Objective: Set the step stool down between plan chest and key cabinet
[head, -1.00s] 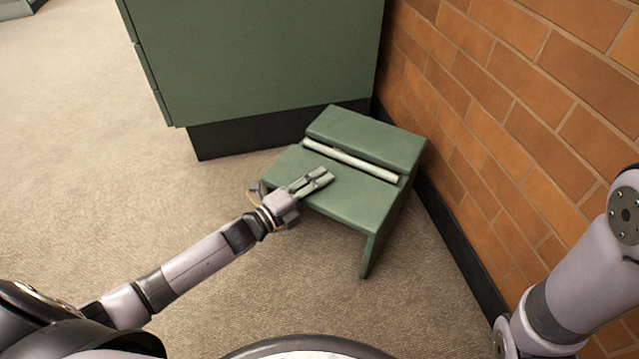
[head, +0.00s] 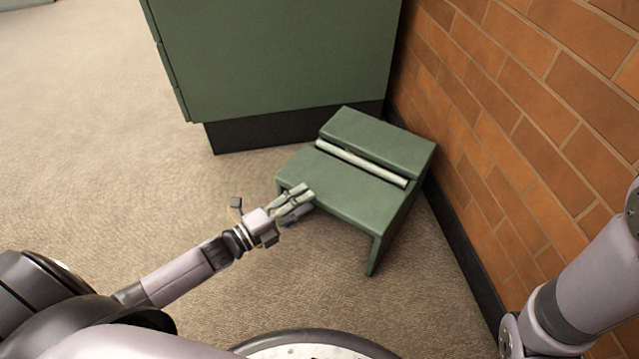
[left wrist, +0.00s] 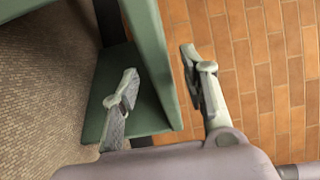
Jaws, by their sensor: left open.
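The green step stool (head: 345,190) stands upright on the carpet, with a pale bar across it between its lower step and higher top. It is close to the brick wall and in front of a large green cabinet, likely the plan chest (head: 275,60). My left gripper (head: 305,199) is open and empty at the stool's near left edge; I cannot tell whether it touches. In the left wrist view its spread fingers (left wrist: 158,62) show with the stool's green boards (left wrist: 150,115) behind them. I cannot make out a key cabinet. My right gripper is out of view.
The brick wall (head: 540,120) with a dark skirting (head: 465,255) runs along the right, beside the stool. The green cabinet on its black plinth (head: 290,130) blocks the back. Open carpet (head: 110,150) lies to the left.

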